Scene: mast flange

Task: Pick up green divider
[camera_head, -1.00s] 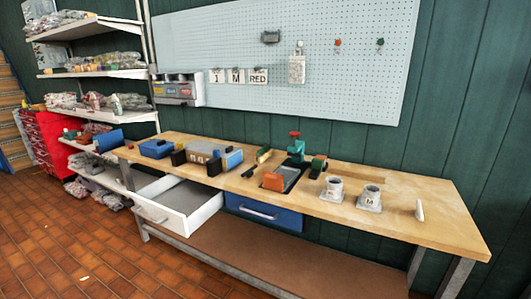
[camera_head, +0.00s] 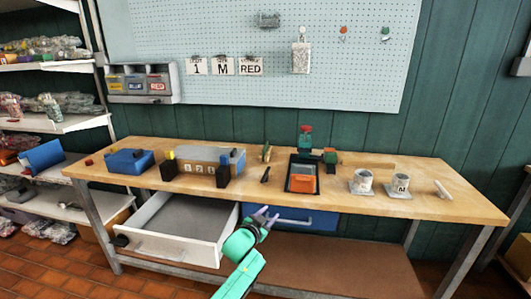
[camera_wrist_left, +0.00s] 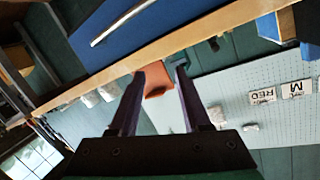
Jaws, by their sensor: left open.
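A small green piece with a tan side (camera_head: 266,153) stands on the workbench, left of the black tray; it may be the green divider, but it is too small to be sure. A green and red device (camera_head: 305,142) stands behind the tray, with a small green-topped block (camera_head: 330,156) beside it. My left gripper (camera_head: 265,216) is in front of the bench, by the blue drawer, open and empty, apart from these things. In the left wrist view its fingers (camera_wrist_left: 160,73) are spread, with an orange block (camera_wrist_left: 157,88) beyond them. No green piece is clear there.
The wooden workbench (camera_head: 440,200) has an open white drawer (camera_head: 180,247) and a closed blue drawer (camera_head: 310,222) below. The pegboard (camera_head: 220,35) is behind.

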